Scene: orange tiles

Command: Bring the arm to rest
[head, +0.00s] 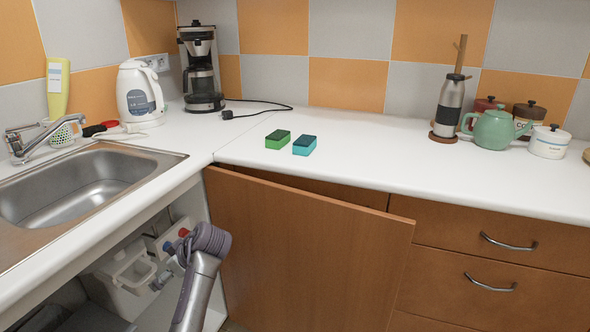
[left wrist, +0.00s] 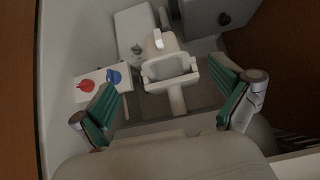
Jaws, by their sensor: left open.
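My left arm rises from the bottom of the head view, in front of the open cabinet under the sink. My left gripper (head: 168,272) points left into that cabinet and is partly hidden by my own wrist (head: 208,241). In the left wrist view the gripper (left wrist: 166,104) is open, its two green-padded fingers wide apart with nothing held between them. A white plastic fitting (left wrist: 168,70) lies beyond the gap between the fingers. My right gripper is in neither view.
A brown cabinet door (head: 300,250) stands ajar to the right of my arm. The sink (head: 75,185) and white counter edge lie above left. Red (left wrist: 87,86) and blue (left wrist: 113,76) knobs sit near the left finger. Two sponges (head: 278,139) (head: 304,145) lie on the counter.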

